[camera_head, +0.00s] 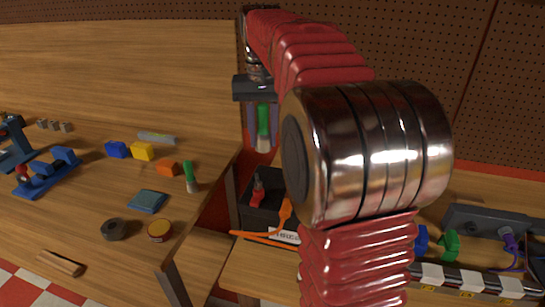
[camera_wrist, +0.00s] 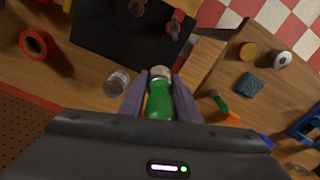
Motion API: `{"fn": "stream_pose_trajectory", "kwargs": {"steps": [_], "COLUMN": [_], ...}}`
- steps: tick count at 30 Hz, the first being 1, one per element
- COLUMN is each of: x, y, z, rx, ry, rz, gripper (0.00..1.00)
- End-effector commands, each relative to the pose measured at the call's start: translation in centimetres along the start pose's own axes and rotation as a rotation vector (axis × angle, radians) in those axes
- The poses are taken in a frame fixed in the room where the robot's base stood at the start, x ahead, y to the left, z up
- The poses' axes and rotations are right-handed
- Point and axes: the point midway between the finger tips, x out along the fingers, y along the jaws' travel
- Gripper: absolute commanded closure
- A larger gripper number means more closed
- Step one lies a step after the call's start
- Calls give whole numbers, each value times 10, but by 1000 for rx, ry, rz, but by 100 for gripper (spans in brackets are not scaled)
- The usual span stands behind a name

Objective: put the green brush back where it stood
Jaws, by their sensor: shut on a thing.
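The green brush (camera_head: 263,125) is upright between the fingers of my gripper (camera_head: 263,130), with its pale end down. The gripper is shut on it and holds it in the air, near the right edge of the left table. In the wrist view the brush (camera_wrist: 160,100) lies between the fingers of my gripper (camera_wrist: 158,98), its pale end pointing away from the palm. A second green-handled item (camera_head: 190,176) with a pale base stands on the left table. The spot where the held brush stood is not marked in these views.
The left table holds an orange block (camera_head: 167,168), a blue sponge (camera_head: 147,201), a tin (camera_head: 159,231) and a tape roll (camera_head: 113,229). My arm hides much of the right.

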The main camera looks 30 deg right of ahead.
Motion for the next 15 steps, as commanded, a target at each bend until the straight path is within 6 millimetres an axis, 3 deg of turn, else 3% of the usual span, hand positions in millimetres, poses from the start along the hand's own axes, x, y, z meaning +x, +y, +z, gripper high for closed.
{"fn": "stream_pose_trajectory", "kwargs": {"steps": [8, 15], "x": [2, 22], "y": [4, 42], "z": [-2, -17], "rx": [2, 14], "ry": [0, -2], "rz": [0, 0], "gripper": [93, 93]}}
